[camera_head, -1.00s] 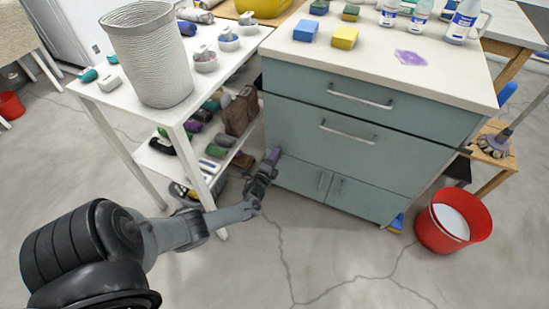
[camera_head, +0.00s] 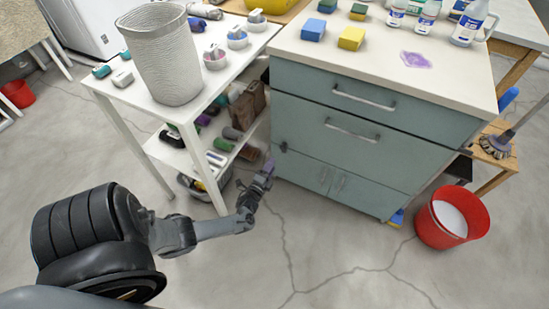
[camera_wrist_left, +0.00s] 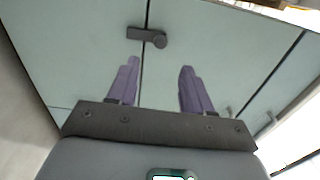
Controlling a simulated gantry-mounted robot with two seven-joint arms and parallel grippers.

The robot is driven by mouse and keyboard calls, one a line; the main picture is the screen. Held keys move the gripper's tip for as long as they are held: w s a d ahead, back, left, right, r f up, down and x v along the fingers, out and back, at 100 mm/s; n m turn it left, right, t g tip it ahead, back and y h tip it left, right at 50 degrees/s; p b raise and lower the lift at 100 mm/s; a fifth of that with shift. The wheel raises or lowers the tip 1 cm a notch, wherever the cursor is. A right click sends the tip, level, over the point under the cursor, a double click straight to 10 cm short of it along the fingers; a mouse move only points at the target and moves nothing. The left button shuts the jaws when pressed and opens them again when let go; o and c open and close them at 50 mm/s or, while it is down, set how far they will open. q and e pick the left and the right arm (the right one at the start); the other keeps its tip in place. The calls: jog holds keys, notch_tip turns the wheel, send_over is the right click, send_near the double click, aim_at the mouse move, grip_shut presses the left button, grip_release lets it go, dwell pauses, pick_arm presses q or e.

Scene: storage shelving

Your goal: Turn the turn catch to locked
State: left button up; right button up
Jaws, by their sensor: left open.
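The turn catch (camera_head: 284,147) is a small dark piece at the left edge of the teal cabinet front (camera_head: 350,150), by the seam under the second drawer. In the left wrist view the turn catch (camera_wrist_left: 150,36) has a round knob and a short bar lying across the dark seam. My left gripper (camera_head: 268,168) is below and left of the catch in the head view. In the left wrist view its two purple fingers (camera_wrist_left: 160,68) are spread, with nothing between them, and the catch lies beyond the tips, apart from them. My right gripper is not in view.
A white shelf table (camera_head: 135,95) with a wastebasket (camera_head: 165,60) stands close left of the cabinet. A red bucket (camera_head: 425,228) stands on the floor at right. Lower doors (camera_head: 310,172) have two upright handles. Floor in front is clear.

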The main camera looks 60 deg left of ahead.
pick_arm(q)
jog(key=shift+v, duration=0.85)
